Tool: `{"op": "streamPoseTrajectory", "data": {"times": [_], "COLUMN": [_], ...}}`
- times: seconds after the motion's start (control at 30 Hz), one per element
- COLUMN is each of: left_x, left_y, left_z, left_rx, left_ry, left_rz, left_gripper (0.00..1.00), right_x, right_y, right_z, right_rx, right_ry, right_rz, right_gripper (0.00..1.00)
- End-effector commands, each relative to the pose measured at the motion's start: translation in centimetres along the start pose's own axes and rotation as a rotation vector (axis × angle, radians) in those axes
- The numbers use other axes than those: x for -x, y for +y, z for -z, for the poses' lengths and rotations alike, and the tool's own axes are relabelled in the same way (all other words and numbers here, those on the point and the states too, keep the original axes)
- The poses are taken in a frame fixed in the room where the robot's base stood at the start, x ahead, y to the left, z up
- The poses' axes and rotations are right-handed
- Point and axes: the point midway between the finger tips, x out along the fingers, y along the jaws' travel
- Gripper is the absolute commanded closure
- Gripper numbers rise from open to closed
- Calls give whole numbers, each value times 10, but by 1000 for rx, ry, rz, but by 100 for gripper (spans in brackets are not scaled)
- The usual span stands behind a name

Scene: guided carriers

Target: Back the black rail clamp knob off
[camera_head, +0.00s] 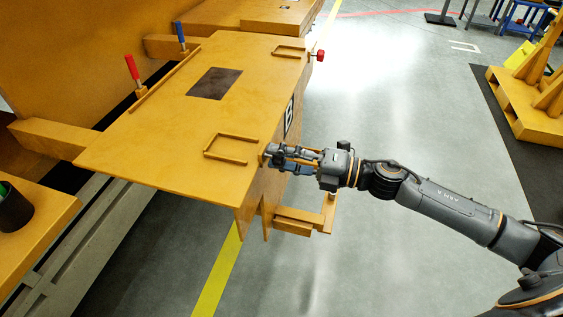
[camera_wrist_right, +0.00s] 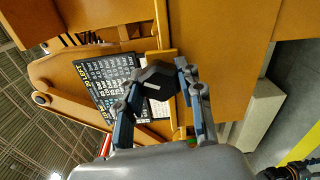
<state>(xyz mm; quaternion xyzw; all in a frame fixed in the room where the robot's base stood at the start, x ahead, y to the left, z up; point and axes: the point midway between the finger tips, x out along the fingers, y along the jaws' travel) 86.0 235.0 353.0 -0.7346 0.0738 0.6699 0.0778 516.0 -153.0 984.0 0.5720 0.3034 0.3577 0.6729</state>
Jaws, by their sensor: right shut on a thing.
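The black rail clamp knob (camera_wrist_right: 156,76) sits between the fingers of my right gripper (camera_wrist_right: 158,82) in the right wrist view. Both fingers press on its sides. In the head view my right gripper (camera_head: 272,152) reaches from the right to the near right edge of the orange carrier (camera_head: 150,135), just beyond a U-shaped handle (camera_head: 232,148). The knob is mostly hidden by the fingers there. My left gripper is in neither view.
A red knob (camera_head: 320,55) sticks out at the carrier's far right edge. A red handle (camera_head: 132,68) and a blue handle (camera_head: 181,34) stand along its left side. A black cup (camera_head: 12,208) is at the left.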

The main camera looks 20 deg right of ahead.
Motion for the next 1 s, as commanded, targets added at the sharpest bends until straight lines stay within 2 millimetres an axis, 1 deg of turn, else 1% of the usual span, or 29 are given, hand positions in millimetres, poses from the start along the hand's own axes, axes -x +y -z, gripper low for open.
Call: {"op": "streamPoseTrajectory", "data": {"times": [0.03,0.1,0.4,0.63,1.0], "left_x": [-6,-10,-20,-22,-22], "left_y": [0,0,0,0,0], "left_z": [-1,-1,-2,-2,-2], "left_rx": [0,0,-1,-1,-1], "left_ry": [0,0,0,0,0], "left_rz": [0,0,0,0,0], "left_gripper": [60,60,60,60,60], "right_x": [0,0,0,0,0], "right_y": [-4,-3,-3,-2,-2], "right_z": [1,1,1,1,1], "right_rx": [38,87,235,279,284], "right_ry": [1,1,1,2,3], "right_rz": [1,0,2,2,2], "right_gripper": [95,95,95,95,95]}}
